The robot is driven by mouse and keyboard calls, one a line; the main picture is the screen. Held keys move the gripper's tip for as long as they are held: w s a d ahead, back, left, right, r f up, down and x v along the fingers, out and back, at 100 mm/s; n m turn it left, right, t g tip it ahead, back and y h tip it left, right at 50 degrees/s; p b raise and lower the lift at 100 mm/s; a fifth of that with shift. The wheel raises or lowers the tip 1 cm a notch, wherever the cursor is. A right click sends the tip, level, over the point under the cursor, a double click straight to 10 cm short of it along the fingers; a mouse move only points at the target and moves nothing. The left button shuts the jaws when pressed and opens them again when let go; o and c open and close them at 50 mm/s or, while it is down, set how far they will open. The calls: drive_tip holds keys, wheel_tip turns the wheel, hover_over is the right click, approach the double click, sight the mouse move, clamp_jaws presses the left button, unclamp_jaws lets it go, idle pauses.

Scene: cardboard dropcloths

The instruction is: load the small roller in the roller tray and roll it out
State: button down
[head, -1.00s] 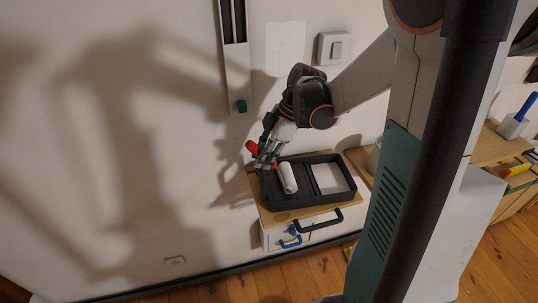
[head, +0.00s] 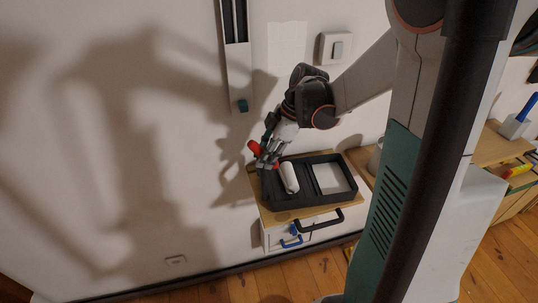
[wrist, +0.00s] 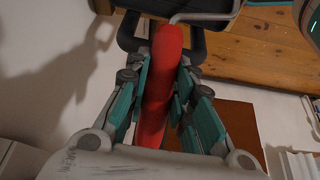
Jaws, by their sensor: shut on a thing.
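My gripper (head: 268,159) is shut on the red handle (head: 254,147) of the small roller. In the wrist view the red handle (wrist: 163,75) runs between the fingers (wrist: 165,105), with a bent metal rod at its far end. The roller's white sleeve (head: 290,177) lies in the left part of the black roller tray (head: 304,204). I cannot tell whether the sleeve touches the tray floor. The right part of the tray holds a pale, whitish patch (head: 331,178). The tray stands on a wooden-topped cabinet.
The wooden cabinet top (head: 271,217) leaves a narrow rim around the tray. A black handle (head: 320,221) and blue clip-like item (head: 292,241) are at its front. The wall with a light switch (head: 335,47) is close behind. A shelf with tools (head: 515,126) stands right.

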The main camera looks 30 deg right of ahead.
sight(263, 148)
drive_tip(key=d, duration=0.1)
drive_tip(key=s+d, duration=0.1)
drive_tip(key=d, duration=0.1)
drive_tip(key=shift+s+d+f, duration=0.15)
drive_tip(key=shift+s+f, duration=0.05)
drive_tip(key=shift+f, duration=0.15)
drive_tip(key=shift+w+a+r, duration=0.1)
drive_tip(key=shift+w+a, duration=0.15)
drive_tip(key=shift+a, duration=0.4)
drive_tip(key=shift+w+a+r, duration=0.15)
drive_tip(key=shift+w+a, duration=0.15)
drive_tip(key=shift+a, duration=0.3)
drive_tip(key=shift+w+a+r, duration=0.1)
drive_tip(key=shift+w+a, duration=0.15)
drive_tip(key=shift+a, duration=0.4)
drive_tip(key=r+p, duration=0.2)
drive_tip(key=r, duration=0.1)
drive_tip(key=r+p, duration=0.2)
drive_tip(key=shift+s+d, duration=0.2)
drive_tip(key=shift+d, duration=0.15)
